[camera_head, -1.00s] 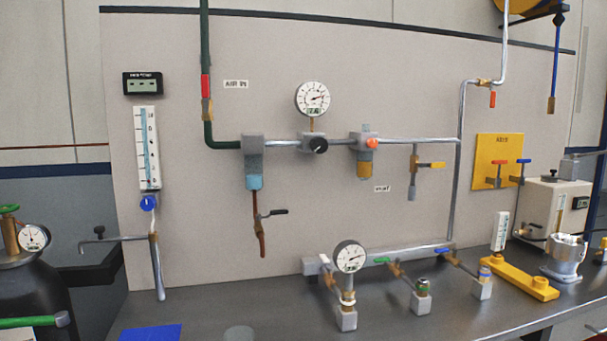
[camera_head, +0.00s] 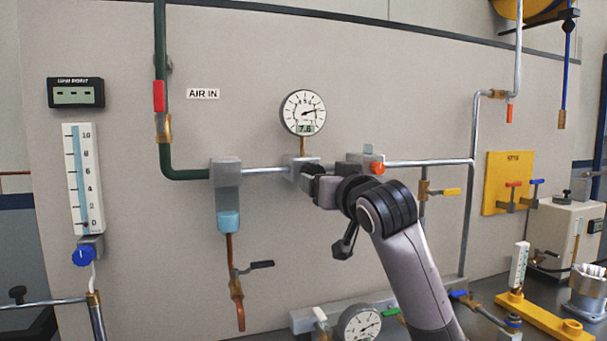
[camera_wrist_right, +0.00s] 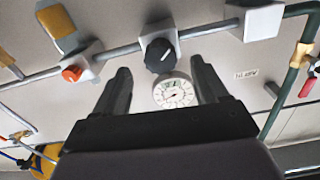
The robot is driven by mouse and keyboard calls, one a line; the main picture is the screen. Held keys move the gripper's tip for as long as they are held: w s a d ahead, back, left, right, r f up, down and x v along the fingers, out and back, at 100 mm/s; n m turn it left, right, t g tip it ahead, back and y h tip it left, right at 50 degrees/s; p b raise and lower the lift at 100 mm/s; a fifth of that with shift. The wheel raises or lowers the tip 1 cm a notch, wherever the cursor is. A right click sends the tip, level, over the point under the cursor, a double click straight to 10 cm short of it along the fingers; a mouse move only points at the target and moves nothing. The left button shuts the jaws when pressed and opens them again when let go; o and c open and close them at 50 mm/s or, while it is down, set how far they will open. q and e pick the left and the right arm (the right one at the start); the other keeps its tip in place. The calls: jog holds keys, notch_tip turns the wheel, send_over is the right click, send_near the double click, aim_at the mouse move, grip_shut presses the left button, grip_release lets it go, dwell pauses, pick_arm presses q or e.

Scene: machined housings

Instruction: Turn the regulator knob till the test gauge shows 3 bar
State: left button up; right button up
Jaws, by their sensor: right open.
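The black regulator knob (camera_head: 309,170) is on a grey block in the pipe on the wall panel, partly hidden by my right gripper (camera_head: 318,183). In the right wrist view the knob (camera_wrist_right: 158,56) lies just beyond the open fingers of the right gripper (camera_wrist_right: 162,80), with nothing held. A round gauge (camera_head: 303,112) stands above the regulator; its display appears to read 7.6. It also shows between the fingers in the wrist view (camera_wrist_right: 174,92). A second gauge (camera_head: 360,325) stands low on the bench manifold, cut by the bottom edge. My left gripper is not in view.
An orange-red knob (camera_head: 377,168) sits just right of the regulator on the same pipe, close to my right arm. A filter bowl (camera_head: 228,220) hangs to the left. A yellow-handled valve (camera_head: 446,191) is to the right. The panel left of the knob is mostly clear.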

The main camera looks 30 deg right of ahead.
jog(key=shift+p+x, duration=1)
jog(key=shift+x, duration=2.45)
jog(key=shift+r, duration=0.1)
jog(key=c, duration=1)
